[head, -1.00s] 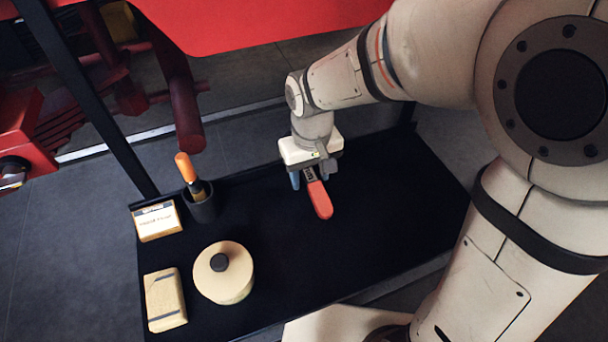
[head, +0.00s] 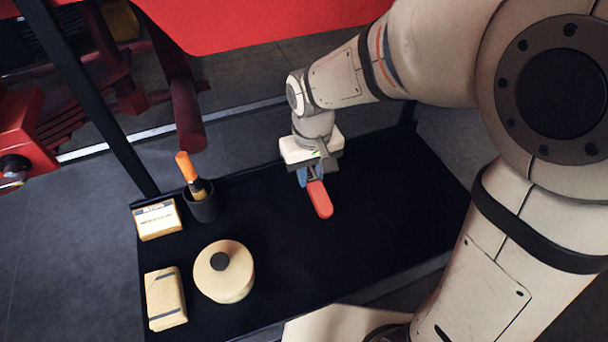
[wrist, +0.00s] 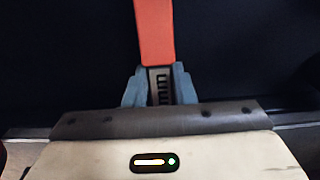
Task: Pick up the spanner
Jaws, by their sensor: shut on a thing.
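The spanner (head: 319,199) has an orange-red handle and lies on or just over the black tray at its back middle. My gripper (head: 311,175) points down over it, shut on its dark metal part just behind the handle. In the wrist view, the spanner's handle (wrist: 154,35) runs up out of the picture from between the two blue-grey fingers of my gripper (wrist: 160,88). The far end of the spanner is hidden under my gripper.
The black tray (head: 370,235) has free room right of the spanner. On its left are a dark cup (head: 203,207) with an orange-handled tool (head: 187,168), a labelled box (head: 158,220), a round tan container (head: 226,277) and a tan block (head: 165,300). Red machinery (head: 187,112) stands behind.

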